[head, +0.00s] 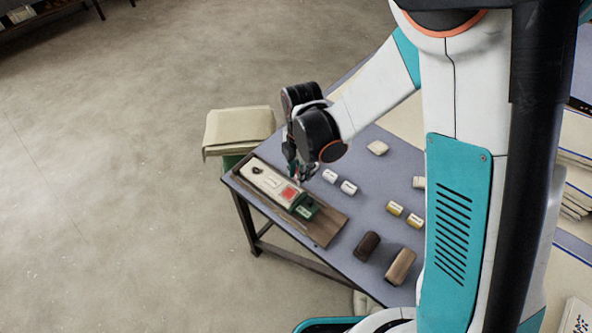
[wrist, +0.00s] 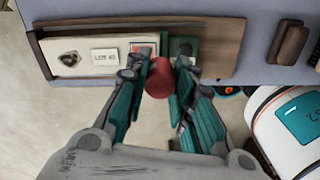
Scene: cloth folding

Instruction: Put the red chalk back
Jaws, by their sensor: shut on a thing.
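My gripper (head: 296,172) is shut on the red chalk (wrist: 160,78), a short red cylinder held between the teal fingertips (wrist: 159,70) in the wrist view. The chalk is above or near the front edge of a wooden tray (head: 326,230); its exact height is hard to tell. In the tray lies a cream board (wrist: 106,44) with a dark knob, a printed label and a red square (head: 288,193). A dark green block (head: 305,209) sits right of the red square. In the wrist view, the left finger and chalk partly cover the red square's area.
The grey-blue table (head: 352,210) carries white pieces (head: 348,187), yellowish pieces (head: 394,208) and two brown blocks (head: 400,266). A cream cloth-topped stand (head: 238,127) is beside the table's far left. Bare tabletop lies between these pieces.

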